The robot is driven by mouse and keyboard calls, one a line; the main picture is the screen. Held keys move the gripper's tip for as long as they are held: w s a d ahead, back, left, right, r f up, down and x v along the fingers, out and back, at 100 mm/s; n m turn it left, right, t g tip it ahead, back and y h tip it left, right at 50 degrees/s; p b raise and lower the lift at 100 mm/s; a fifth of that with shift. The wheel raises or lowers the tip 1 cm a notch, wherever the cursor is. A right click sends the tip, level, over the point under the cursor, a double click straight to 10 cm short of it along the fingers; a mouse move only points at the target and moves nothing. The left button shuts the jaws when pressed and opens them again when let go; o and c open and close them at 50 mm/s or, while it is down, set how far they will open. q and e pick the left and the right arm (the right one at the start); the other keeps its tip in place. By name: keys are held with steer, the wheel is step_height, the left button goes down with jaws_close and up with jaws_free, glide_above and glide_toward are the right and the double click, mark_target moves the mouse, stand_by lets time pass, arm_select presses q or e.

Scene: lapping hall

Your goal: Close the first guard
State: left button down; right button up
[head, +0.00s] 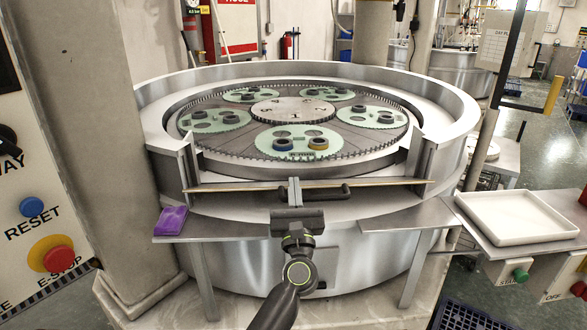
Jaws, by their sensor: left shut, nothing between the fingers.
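The lapping machine (470,110) is a large round metal tub with a gap in its front wall. The guard (390,187) is a thin, wide panel seen nearly edge-on across the bottom of this gap, low, leaving the gap above it open. A dark bar handle (335,193) is at the guard's middle. My left gripper (294,182) is in front of the guard, with its shut, empty fingers pointing up at the handle's left part. They overlap the handle in the picture; I cannot tell whether they touch. My right gripper is not in view.
Inside the tub, green carriers (291,131) with rings lie on the toothed plate. A purple cloth (171,220) lies on the left ledge. A white tray (515,216) stands at right. A control panel with an E-stop (51,254) and a pillar (95,130) are at left.

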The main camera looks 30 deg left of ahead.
arm_select(q)
steer(key=shift+p+x, duration=0.4)
steer(key=shift+x, duration=1)
stand_by(0.6)
